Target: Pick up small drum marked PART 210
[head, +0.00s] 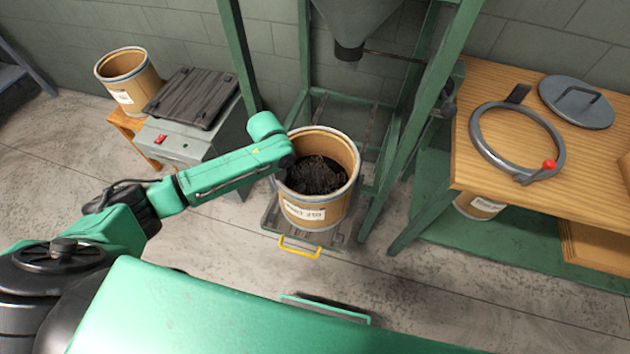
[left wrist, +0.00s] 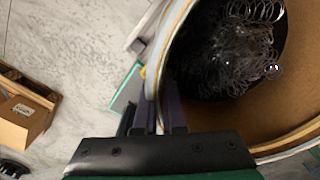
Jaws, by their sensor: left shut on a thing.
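The small drum (head: 318,222) is tan with a grey metal rim and a white label that seems to read PART 210. It stands upright on a low dark platform (head: 338,236) under the hopper and holds dark coiled springs (head: 318,174). My left gripper (left wrist: 158,112) is shut on the drum's rim (left wrist: 152,62) at its left side, with fingers on either side of the wall in the left wrist view. In the head view its fingertips are hidden behind the wrist and drum. My right gripper is not in view.
Green frame posts and a grey hopper (head: 352,22) stand close behind and right of the drum. A wooden bench (head: 490,95) bears a ring clamp (head: 480,135) and a grey lid (head: 576,102). Another drum (head: 130,75) stands left, beside a grey machine (head: 185,140). A yellow handle (head: 300,247) sticks out in front.

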